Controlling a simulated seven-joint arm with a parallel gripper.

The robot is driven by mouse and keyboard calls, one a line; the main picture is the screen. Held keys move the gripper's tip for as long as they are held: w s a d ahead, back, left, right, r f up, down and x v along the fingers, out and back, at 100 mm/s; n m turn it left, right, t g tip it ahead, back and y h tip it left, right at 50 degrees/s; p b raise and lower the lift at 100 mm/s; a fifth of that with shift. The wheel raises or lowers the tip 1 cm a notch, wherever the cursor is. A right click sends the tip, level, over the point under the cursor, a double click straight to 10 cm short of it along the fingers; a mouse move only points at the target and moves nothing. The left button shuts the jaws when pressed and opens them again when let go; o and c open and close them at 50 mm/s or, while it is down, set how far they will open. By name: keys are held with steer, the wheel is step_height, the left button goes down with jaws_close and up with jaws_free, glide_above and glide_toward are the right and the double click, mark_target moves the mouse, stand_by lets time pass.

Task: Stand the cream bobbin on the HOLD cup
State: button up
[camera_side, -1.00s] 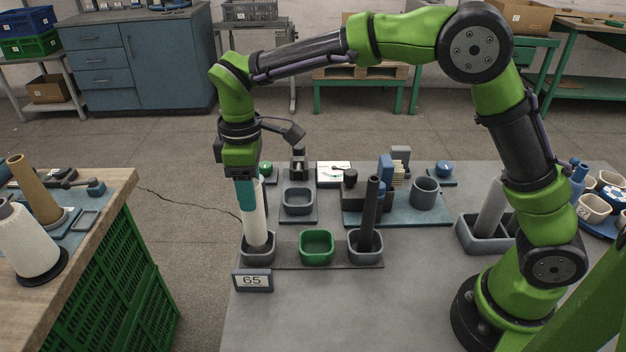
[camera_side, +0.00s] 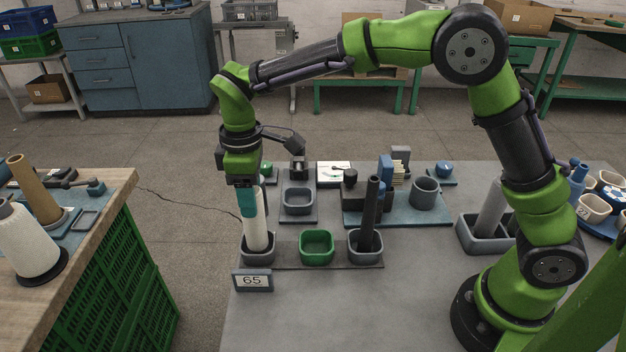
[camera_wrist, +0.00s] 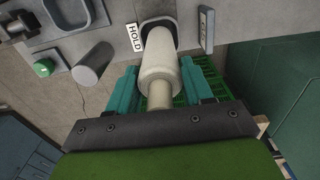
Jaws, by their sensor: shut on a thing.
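The cream bobbin (camera_side: 257,222) is nearly upright, leaning slightly, with its lower end inside the grey left cup (camera_side: 257,257) of the row. In the wrist view the bobbin (camera_wrist: 160,65) runs away from me into the grey cup (camera_wrist: 172,20), beside a white HOLD label (camera_wrist: 135,37). My gripper (camera_side: 247,204), with teal fingers, is shut on the upper part of the bobbin; in the wrist view a finger lies on each side of it. The cup wall hides the bobbin's foot, so I cannot tell whether it touches the bottom.
A green cup (camera_side: 317,248) is empty beside it. The right cup (camera_side: 366,250) holds a dark tube (camera_side: 370,212). A "65" sign (camera_side: 253,281) stands in front of the left cup. Fixtures stand behind the row. The grey table front (camera_side: 330,315) is clear.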

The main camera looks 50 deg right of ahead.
steer(key=shift+f, duration=0.15)
steer(key=shift+f, duration=0.3)
stand_by(0.4)
steer(key=o, duration=1)
steer(key=shift+o, duration=0.2)
step_height(320, 180, up, 17)
steer(key=shift+f, duration=0.1)
